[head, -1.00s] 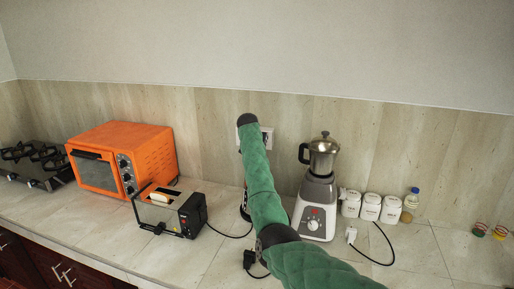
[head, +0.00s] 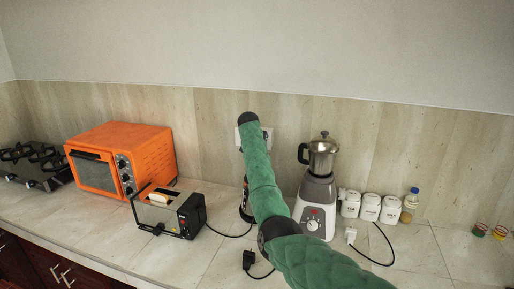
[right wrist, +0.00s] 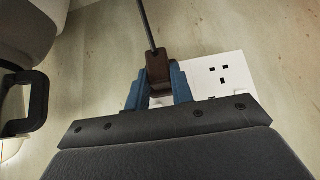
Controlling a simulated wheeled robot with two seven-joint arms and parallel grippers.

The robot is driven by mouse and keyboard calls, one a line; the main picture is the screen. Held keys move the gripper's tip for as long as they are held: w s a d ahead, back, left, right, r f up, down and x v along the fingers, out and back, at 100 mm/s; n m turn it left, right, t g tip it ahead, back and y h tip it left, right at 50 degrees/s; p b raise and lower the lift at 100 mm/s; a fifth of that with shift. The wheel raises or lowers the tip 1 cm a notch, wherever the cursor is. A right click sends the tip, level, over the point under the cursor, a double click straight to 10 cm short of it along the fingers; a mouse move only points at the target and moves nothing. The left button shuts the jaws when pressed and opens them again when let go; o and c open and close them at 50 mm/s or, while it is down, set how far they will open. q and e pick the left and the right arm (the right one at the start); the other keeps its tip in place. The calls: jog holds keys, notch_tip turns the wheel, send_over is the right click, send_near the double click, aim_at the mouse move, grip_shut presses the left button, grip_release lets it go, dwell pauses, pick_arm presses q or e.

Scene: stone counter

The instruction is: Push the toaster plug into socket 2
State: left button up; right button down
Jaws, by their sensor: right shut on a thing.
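The toaster (head: 170,210) stands on the counter at the left, with bread in it. Its black cable runs right and passes behind my right arm. A white socket plate (head: 266,138) is on the wall, partly hidden by that arm; the plate also shows in the right wrist view (right wrist: 236,65). There my right gripper (right wrist: 160,88) is shut on a dark brown plug (right wrist: 157,66) with a cable. The plug overlaps the plate's left edge beside one visible empty outlet. I cannot tell whether it touches the plate. My right fingertips are hidden in the head view. My left gripper is out of view.
A blender (head: 316,200) stands right of my arm, its white plug (head: 351,235) lying on the counter. A black plug (head: 248,260) lies near the front. White canisters (head: 371,208) and a bottle (head: 410,204) stand further right; an orange oven (head: 122,158) is left.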

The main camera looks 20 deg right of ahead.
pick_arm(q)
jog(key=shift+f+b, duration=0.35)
pick_arm(e)
jog(key=shift+w+d, duration=0.45)
jog(key=shift+w, duration=0.2)
jog(key=c, duration=1.1)
grip_release()
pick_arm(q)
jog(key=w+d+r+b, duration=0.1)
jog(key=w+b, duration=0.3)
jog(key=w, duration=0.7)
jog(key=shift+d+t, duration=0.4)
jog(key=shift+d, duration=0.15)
pick_arm(e)
jog(key=shift+v, duration=3.95)
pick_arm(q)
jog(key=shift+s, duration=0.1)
pick_arm(e)
jog(key=shift+f, duration=0.1)
